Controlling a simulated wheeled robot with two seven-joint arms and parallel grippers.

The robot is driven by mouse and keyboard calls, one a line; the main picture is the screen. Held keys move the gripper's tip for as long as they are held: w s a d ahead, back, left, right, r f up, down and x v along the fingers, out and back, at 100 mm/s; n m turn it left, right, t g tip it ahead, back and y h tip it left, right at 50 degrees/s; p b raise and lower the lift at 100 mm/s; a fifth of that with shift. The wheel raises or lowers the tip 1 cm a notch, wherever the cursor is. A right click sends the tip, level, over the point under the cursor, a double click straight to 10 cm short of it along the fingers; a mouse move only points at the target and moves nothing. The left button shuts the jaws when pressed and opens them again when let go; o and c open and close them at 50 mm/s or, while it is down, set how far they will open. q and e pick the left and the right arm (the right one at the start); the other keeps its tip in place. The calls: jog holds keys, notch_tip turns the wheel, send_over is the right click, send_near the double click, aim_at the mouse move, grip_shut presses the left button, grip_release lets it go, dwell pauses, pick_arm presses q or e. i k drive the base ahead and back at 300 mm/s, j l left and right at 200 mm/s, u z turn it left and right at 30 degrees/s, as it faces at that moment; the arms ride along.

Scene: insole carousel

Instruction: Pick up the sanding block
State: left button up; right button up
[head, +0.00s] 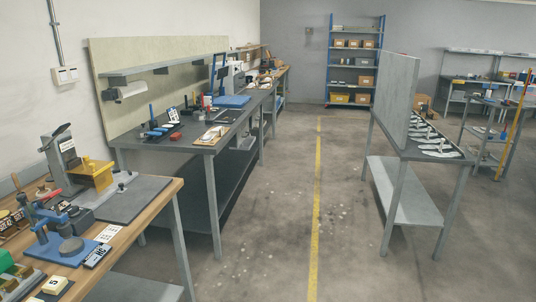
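I cannot pick out the sanding block for sure at this distance. A small red block (175,137) lies on the dark-topped bench (205,143) at the middle left, near blue-handled tools (154,132). A small yellow block (55,284) lies on the wooden bench at the lower left. Neither of my grippers is in view.
The wooden bench (150,206) at near left holds a blue press (58,246) and a yellow fixture (95,174). A grey stand (400,198) with white insole-like shapes (436,146) is at right. The floor (290,215), with a yellow line (317,200), is clear between.

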aim_at(176, 136)
jog(key=i+z, duration=0.1)
jog(key=i, duration=2)
jog(key=i+u, duration=0.15)
jog(key=i, duration=0.55)
jog(key=i+l+u, duration=0.1)
jog(key=i+u, duration=0.25)
jog(key=i+l+u, duration=0.2)
jog(key=i+u, duration=0.15)
jog(key=i+l+u, duration=0.8)
jog(key=l+u, duration=0.2)
jog(key=i+l+u, duration=0.15)
jog(key=l+u, duration=0.2)
jog(key=l, duration=0.15)
jog(key=i+l+u, duration=0.1)
jog(key=l+u, duration=0.25)
jog(key=l, duration=0.15)
jog(key=l+u, duration=0.3)
jog(key=l, duration=0.2)
jog(key=i, duration=0.05)
